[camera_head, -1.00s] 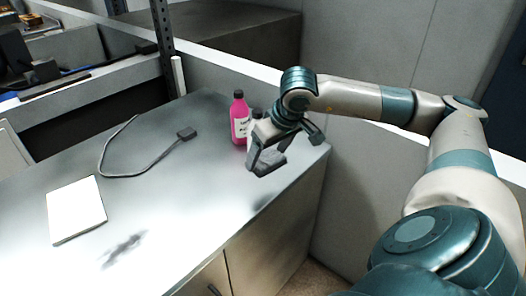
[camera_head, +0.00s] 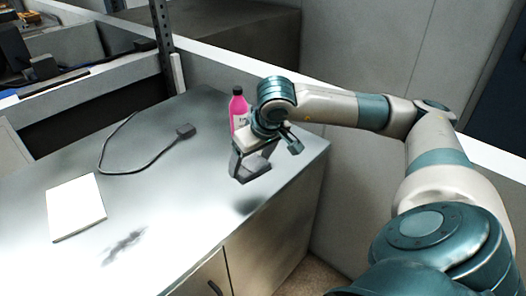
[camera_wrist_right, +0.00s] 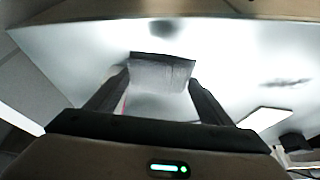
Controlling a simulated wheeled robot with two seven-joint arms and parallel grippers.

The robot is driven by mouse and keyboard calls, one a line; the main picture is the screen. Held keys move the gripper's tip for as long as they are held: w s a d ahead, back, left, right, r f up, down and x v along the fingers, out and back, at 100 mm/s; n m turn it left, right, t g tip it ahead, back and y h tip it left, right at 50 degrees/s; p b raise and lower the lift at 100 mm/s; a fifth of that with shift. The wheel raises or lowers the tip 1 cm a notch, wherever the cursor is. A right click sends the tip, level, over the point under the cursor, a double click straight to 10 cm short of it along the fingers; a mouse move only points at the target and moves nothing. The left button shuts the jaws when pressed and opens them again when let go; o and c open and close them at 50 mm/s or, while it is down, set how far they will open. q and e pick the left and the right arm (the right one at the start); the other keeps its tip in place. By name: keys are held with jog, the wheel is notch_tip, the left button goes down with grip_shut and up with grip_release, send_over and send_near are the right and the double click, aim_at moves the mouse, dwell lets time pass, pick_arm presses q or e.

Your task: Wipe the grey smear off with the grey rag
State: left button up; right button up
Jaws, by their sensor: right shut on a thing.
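The grey smear (camera_head: 124,244) is a dark streak on the light worktop, near the front and to the right of a white pad. It also shows in the right wrist view (camera_wrist_right: 287,83). My right gripper (camera_head: 240,176) is shut on the grey rag (camera_head: 251,168) and holds it above the worktop, with a shadow below. In the right wrist view the rag (camera_wrist_right: 162,73) spans between the two fingertips. The gripper is to the right of the smear and apart from it. My left gripper is not in view.
A pink bottle with a black cap (camera_head: 238,110) stands close behind my right gripper, partly hidden by it. A white pad (camera_head: 75,208) lies left of the smear. A dark cable with a plug (camera_head: 140,168) lies farther back. The worktop (camera_head: 175,205) between gripper and smear is clear.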

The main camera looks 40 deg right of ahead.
jog(key=w+a, duration=0.2)
jog(key=a, duration=0.8)
jog(key=w+a+n, duration=0.1)
jog(key=w+a, duration=0.1)
jog(key=a, duration=0.7)
jog(key=shift+w+a, duration=0.15)
jog(key=shift+a, duration=0.25)
